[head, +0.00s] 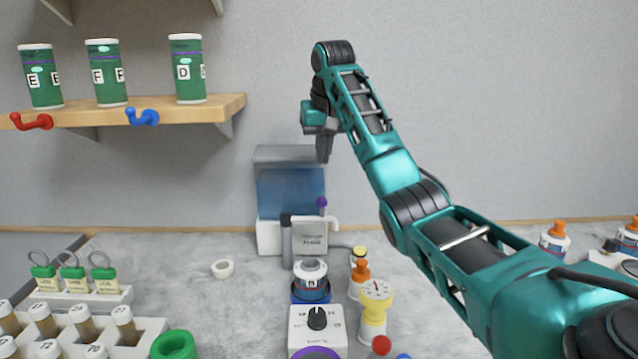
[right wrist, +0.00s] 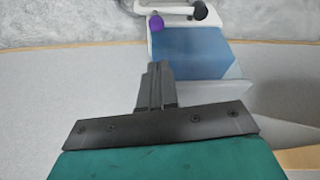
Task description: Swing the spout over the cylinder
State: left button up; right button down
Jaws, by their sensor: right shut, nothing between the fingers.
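The dispenser (head: 290,192) is a white and grey unit with a blue front panel, standing against the back wall. Its white spout (head: 334,221) is a curved arm at the front right, with a purple knob (head: 322,203) above it. The purple knob also shows in the right wrist view (right wrist: 156,22). My right gripper (head: 323,160) is shut and empty, pointing down above the dispenser and clear of the knob. My left gripper is not in view.
A white dial box (head: 316,330), a blue-based jar (head: 311,280) and a yellow-topped timer (head: 376,300) stand in front. A small white cup (head: 222,268) lies left on the bench. A wooden shelf (head: 180,112) with green canisters and coloured hooks is at upper left.

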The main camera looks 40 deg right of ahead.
aim_at(318, 186)
dwell(0.3)
jog(key=x, duration=1)
jog(key=shift+w+a, duration=0.1)
jog(key=shift+a, duration=0.05)
